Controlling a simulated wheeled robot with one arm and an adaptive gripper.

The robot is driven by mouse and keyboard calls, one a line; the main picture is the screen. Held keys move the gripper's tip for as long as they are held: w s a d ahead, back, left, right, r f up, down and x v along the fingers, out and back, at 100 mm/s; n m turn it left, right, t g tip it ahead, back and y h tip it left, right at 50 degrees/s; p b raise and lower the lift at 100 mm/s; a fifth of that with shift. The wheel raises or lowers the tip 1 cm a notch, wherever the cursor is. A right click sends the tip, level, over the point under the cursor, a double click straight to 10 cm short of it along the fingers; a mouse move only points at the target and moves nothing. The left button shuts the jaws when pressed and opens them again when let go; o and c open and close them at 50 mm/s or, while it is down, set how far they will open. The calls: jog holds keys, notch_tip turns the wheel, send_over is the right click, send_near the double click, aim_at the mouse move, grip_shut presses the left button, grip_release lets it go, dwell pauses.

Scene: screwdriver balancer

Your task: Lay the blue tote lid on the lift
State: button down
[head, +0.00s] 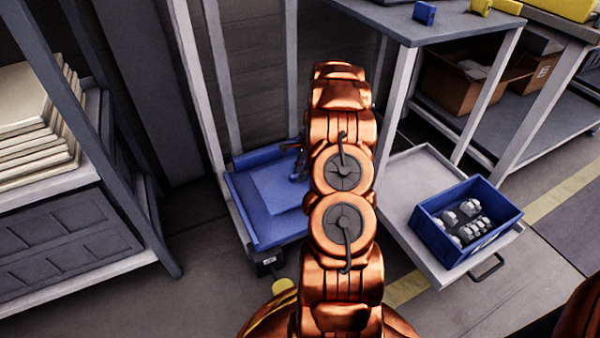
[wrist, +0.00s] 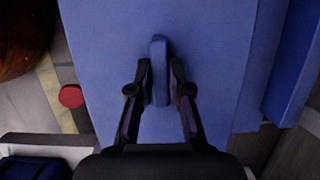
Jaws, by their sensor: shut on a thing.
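The blue tote lid (head: 272,187) is a flat panel over the blue platform of the lift (head: 243,208) in the head view, left of my arm. I cannot tell whether it touches the platform. In the wrist view the lid (wrist: 110,50) fills the middle, with a raised upright handle (wrist: 158,60). My gripper (wrist: 161,76) has its two fingers closed on this handle, one on each side. In the head view my gripper (head: 299,166) is partly hidden behind my arm, which also covers the lid's right side. The lift (wrist: 292,60) shows at the right of the wrist view.
A blue tote (head: 466,221) with several grey parts sits on a pulled-out tray (head: 405,190) at right. A bench (head: 400,20) stands behind it. A shelf rack (head: 70,235) with stacked boards is at left. A red round thing (wrist: 71,96) shows beside the lid.

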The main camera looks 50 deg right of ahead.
notch_tip(320, 180, down, 2)
jog(key=shift+f+b, duration=0.15)
jog(key=shift+b, duration=0.55)
jog(key=shift+f+p, duration=0.75)
jog(key=shift+f, duration=1.4)
jog(key=c, duration=1)
grip_release()
jog(key=v, duration=1.2)
